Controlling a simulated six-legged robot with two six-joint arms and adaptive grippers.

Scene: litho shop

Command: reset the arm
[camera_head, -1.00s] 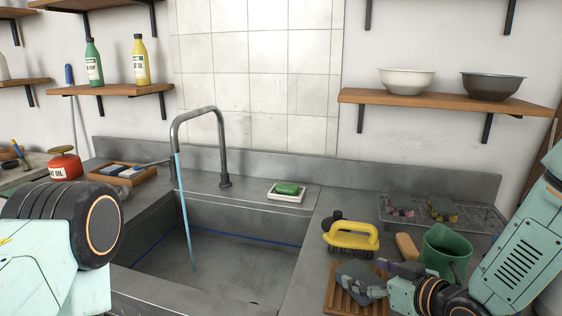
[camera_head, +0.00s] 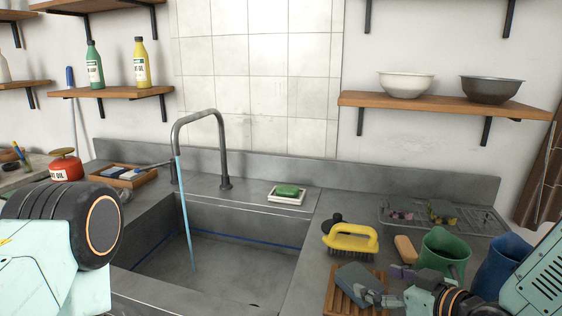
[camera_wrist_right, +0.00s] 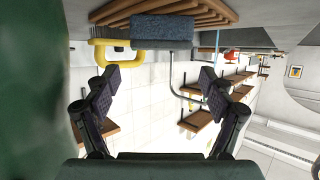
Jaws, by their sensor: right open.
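My right gripper (camera_head: 389,285) is at the lower right in the head view, open and empty. In the right wrist view its two fingers (camera_wrist_right: 160,90) are spread wide with nothing between them. A grey-blue block (camera_head: 358,280) lies on a slatted wooden rack (camera_head: 333,298), just left of the gripper. The right wrist view, which looks upside down, shows the block (camera_wrist_right: 163,31) beyond the fingertips, apart from them. My left arm enters at the left of the head view, but its gripper is out of view.
A green mug (camera_head: 446,250) and a blue container (camera_head: 500,268) stand close to my right arm. A yellow-handled brush (camera_head: 350,240), a tan bar (camera_head: 405,249) and a wire rack (camera_head: 470,216) are nearby. The sink (camera_head: 225,265) with its tap (camera_head: 222,150) is left of them.

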